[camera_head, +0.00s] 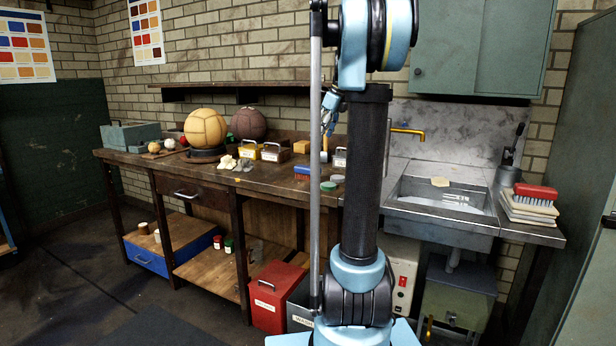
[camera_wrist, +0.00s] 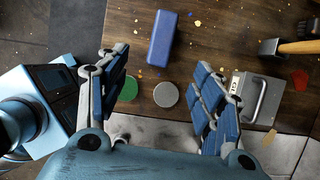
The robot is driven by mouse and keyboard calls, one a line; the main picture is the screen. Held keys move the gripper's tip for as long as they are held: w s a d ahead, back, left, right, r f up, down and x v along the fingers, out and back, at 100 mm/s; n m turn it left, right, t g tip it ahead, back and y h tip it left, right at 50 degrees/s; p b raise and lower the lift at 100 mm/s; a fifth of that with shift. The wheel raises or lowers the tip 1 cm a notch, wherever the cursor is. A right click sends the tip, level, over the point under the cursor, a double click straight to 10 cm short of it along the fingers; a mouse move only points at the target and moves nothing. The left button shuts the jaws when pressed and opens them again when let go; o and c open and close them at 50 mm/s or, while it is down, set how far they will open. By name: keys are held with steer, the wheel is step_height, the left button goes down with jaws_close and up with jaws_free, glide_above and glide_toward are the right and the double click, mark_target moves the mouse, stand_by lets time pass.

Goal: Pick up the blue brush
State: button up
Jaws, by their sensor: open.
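The blue brush (camera_head: 303,172) lies on the wooden workbench, left of my arm's column, in the head view. In the wrist view its plain blue back (camera_wrist: 162,38) faces up, and it lies just beyond the fingertips, roughly between them from side to side. My gripper (camera_wrist: 160,62) is open and empty, with blue-padded fingers spread wide above the bench. In the head view my gripper (camera_head: 329,112) shows partly above the bench behind my arm, which hides some of it.
A green disc (camera_wrist: 128,88) and a grey disc (camera_wrist: 166,94) lie near the brush. A grey box with a handle (camera_wrist: 258,97) and a hammer-like tool (camera_wrist: 290,47) are to the right. A sink (camera_head: 440,205) and a red brush (camera_head: 535,191) stand right of the bench.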

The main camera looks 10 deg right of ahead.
glide_toward(308, 167)
steer(key=x, duration=0.5)
steer(key=shift+f, duration=0.2)
steer(key=x, duration=0.4)
steer(key=shift+w+f, duration=0.1)
steer(key=shift+f, duration=0.1)
steer(key=shift+w+a+f, duration=0.1)
steer(key=shift+a+f, duration=0.1)
steer(key=shift+f, duration=0.25)
steer(key=shift+f, duration=0.25)
steer(key=shift+c, duration=0.2)
steer(key=c, duration=1.2)
